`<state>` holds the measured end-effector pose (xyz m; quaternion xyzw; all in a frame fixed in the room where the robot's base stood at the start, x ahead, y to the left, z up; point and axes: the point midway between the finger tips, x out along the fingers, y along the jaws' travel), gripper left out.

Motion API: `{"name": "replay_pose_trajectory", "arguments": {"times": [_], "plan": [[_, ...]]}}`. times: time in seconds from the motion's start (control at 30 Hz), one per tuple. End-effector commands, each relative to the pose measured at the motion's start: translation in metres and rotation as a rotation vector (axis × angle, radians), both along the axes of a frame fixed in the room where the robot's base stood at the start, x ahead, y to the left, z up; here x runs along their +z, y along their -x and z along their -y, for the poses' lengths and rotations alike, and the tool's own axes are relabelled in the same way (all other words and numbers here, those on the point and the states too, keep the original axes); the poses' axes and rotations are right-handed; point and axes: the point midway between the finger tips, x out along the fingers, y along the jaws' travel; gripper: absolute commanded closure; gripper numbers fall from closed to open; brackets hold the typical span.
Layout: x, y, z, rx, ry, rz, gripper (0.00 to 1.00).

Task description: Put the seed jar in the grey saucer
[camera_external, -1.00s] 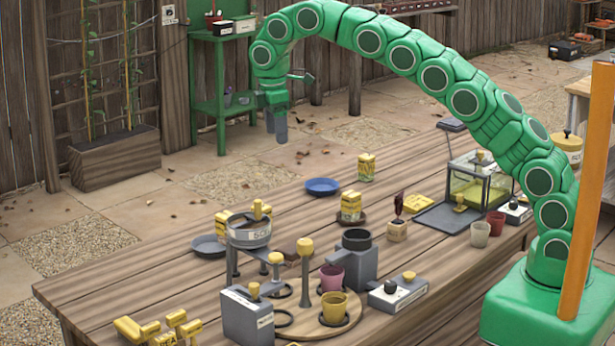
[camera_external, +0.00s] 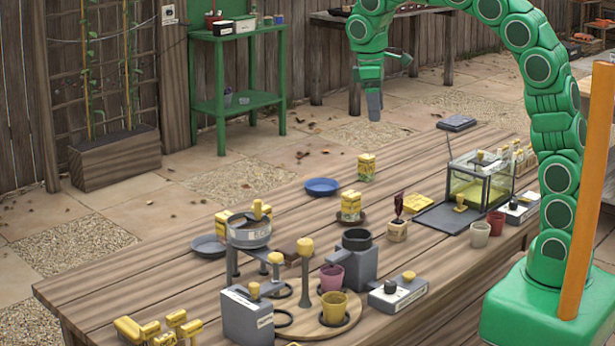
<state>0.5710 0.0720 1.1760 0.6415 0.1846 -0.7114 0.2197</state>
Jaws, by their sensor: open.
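My gripper (camera_external: 374,106) is open and empty, pointing down, high above the far side of the wooden table. Below it, a small jar with a yellow top and a patterned label (camera_external: 366,170) stands upright on bare wood. A similar yellow-topped jar (camera_external: 351,203) stands on a dark brown saucer (camera_external: 359,223). I cannot read the labels, so I cannot tell which is the seed jar. The grey saucer (camera_external: 207,247) lies at the table's left, partly behind the sieve stand; its visible part looks empty.
An empty blue saucer (camera_external: 322,187) lies left of the far jar. A grey sieve on a stand (camera_external: 249,233), a round board with cups (camera_external: 320,323) and a grey pot (camera_external: 356,258) crowd the front. A glass case (camera_external: 481,180) stands at the right.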

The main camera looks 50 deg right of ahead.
Motion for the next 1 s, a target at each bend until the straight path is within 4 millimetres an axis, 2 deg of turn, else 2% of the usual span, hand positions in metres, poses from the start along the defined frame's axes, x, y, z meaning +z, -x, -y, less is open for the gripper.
{"name": "replay_pose_trajectory", "arguments": {"times": [0.03, 0.23, 0.53, 1.0], "plan": [[0.0, 0.014, 0.006, -0.024, -0.001, -0.003, 0.28], [0.001, 0.064, 0.026, -0.123, -0.001, -0.006, 0.28], [-0.01, 0.143, 0.049, -0.262, -0.003, -0.016, 0.28], [-0.047, 0.274, 0.069, -0.465, -0.007, -0.04, 0.28]]}}
